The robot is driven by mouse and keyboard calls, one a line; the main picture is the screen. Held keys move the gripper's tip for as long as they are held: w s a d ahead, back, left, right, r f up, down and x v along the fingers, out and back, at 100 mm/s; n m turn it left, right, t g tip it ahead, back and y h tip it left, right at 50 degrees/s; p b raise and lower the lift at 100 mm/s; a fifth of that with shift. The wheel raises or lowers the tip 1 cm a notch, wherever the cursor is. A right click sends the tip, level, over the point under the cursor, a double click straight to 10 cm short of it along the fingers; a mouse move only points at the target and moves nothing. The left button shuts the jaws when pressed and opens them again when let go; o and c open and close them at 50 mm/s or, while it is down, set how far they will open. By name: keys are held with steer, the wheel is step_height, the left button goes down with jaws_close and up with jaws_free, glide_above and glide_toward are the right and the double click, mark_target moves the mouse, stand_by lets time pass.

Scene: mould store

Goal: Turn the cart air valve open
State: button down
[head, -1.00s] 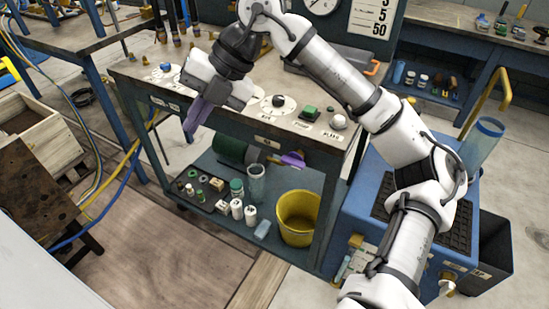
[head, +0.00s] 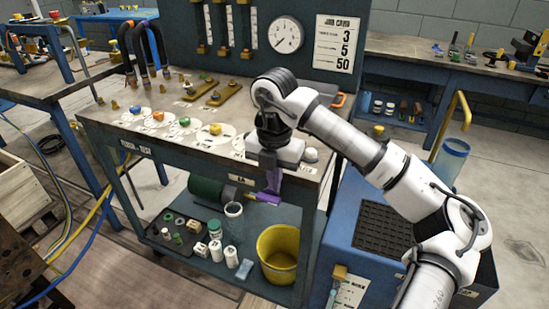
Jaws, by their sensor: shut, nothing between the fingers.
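The cart (head: 165,152) stands in the middle of the head view. Under the front edge of its top, a brass-coloured fitting (head: 240,194) with a purple lever (head: 264,198) looks like the air valve. The lever's exact angle is also unclear.
Coloured knobs on white dials (head: 215,129) line the cart top. A blue cabinet (head: 345,237) adjoins on the right. A gauge panel (head: 262,60) rises behind.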

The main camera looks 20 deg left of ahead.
mark_target(275, 200)
steer(key=shift+f, duration=1.7)
steer(key=shift+f, duration=0.1)
